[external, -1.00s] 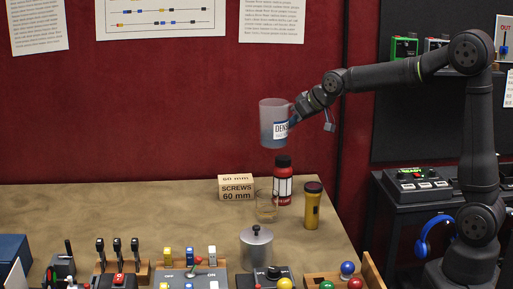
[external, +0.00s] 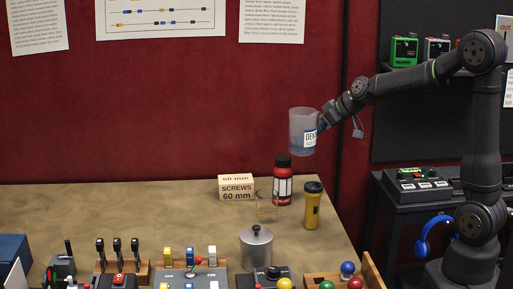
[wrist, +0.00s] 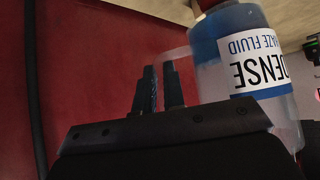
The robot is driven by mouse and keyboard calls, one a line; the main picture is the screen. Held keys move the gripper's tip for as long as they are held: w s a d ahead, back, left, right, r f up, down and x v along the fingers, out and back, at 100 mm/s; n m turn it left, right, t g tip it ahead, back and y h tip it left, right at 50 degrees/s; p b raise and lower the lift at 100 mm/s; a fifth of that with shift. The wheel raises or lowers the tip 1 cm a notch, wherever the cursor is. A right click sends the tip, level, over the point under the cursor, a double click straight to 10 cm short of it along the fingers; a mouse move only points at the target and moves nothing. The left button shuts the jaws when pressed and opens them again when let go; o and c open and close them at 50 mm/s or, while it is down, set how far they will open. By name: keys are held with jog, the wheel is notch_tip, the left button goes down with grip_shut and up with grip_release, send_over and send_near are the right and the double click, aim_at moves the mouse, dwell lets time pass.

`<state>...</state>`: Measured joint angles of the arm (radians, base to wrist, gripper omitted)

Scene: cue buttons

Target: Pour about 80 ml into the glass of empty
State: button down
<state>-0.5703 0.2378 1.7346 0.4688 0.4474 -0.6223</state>
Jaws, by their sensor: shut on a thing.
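A translucent jug (external: 303,120) with a white and blue label is up in the air above the right part of the table. In the wrist view the jug (wrist: 285,105) holds blue liquid, and its label reads "DENSE HAZE FLUID", upside down. My gripper (external: 325,124) is shut on the jug's handle at its right side; the fingers also show in the wrist view (wrist: 158,88). The jug looks nearly upright. A small clear glass (external: 266,207) stands on the table, below and left of the jug. I cannot make out any liquid in the glass.
A red bottle (external: 283,185) stands just behind the glass, and a yellow flashlight (external: 312,207) is to its right. A "SCREWS 60 mm" block (external: 236,188) is to its left. A metal canister (external: 257,250) and control boxes (external: 192,279) line the front.

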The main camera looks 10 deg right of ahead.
aim_at(308, 112)
jog(key=shift+f, duration=0.45)
jog(key=shift+r, duration=0.1)
jog(key=shift+s+a+r+n+t+h, duration=0.25)
jog(key=shift+r+n+t+h, duration=0.15)
jog(key=shift+r, duration=0.2)
jog(key=shift+s+a+r+n+t+h, duration=0.2)
jog(key=shift+a+r+t+h, duration=0.1)
jog(key=shift+r+h, duration=0.25)
jog(key=shift+s+a+r+n+t+h, duration=0.25)
jog(key=shift+r+n+t+h, duration=0.1)
jog(key=shift+r, duration=0.3)
jog(key=a+r, duration=0.1)
jog(key=s+r+n+t+h, duration=0.1)
jog(key=a+r+t+h, duration=0.1)
jog(key=shift+s+a+r, duration=0.1)
jog(key=shift+s+a, duration=0.25)
jog(key=shift+s, duration=0.05)
jog(key=shift+s+a+r+n+h, duration=0.1)
jog(key=shift+s+r+n+h, duration=0.05)
jog(key=shift+n+h, duration=0.3)
jog(key=shift+s+a+f+n+t+h, duration=0.2)
jog(key=shift+a+n+t+h, duration=0.15)
jog(key=shift+t, duration=0.2)
jog(key=shift+s+a+f+n+t+h, duration=0.1)
jog(key=shift+s+a+n+t+h, duration=0.15)
jog(key=shift+t, duration=0.25)
jog(key=shift+s+a+r+n+t+h, duration=0.2)
jog(key=shift+s+a+n+t+h, duration=0.25)
jog(key=shift+a+n+t+h, duration=0.35)
